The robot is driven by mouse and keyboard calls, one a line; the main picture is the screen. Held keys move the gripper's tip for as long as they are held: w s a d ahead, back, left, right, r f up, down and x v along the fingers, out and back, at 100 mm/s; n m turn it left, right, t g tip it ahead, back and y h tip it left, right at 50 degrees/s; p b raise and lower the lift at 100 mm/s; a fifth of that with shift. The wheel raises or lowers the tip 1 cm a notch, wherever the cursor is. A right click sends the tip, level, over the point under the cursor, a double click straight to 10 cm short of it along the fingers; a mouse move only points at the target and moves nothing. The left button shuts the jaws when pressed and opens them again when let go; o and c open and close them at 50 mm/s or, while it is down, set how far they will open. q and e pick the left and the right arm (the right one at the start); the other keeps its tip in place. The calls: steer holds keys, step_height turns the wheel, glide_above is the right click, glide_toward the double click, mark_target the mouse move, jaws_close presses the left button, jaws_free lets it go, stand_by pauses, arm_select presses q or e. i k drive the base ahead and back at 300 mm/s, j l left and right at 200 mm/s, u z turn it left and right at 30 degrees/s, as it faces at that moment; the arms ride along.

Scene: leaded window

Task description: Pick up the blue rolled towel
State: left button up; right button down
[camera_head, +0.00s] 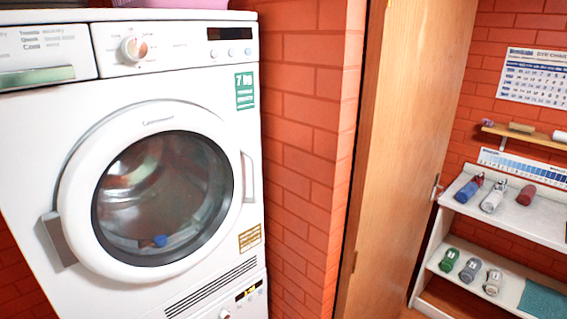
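A small blue roll-shaped item (467,190), which looks like the blue rolled towel, lies on the upper white shelf (545,229) at the right. It is at the left end of a row, beside a whitish roll (493,198) and a dark red roll (526,195). It is too small to make out its ends or texture clearly. Another blue thing (160,241) shows behind the round glass door of the washing machine, too blurred to name. Neither of my grippers is in view.
A white washing machine (245,130) fills the left. A brick wall edge (310,130) and a wooden door (400,130) with a handle (436,186) stand between it and the shelves. The lower shelf holds a green roll (449,260), other rolls and a teal folded cloth (543,300).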

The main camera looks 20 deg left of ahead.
mark_target(466, 193)
steer(key=i+l, duration=0.5)
steer(key=i, duration=0.2)
steer(key=i+l+u, duration=0.75)
steer(key=i+l, duration=0.15)
steer(key=l, duration=0.15)
steer(key=u, duration=2)
steer(key=z, duration=3.05)
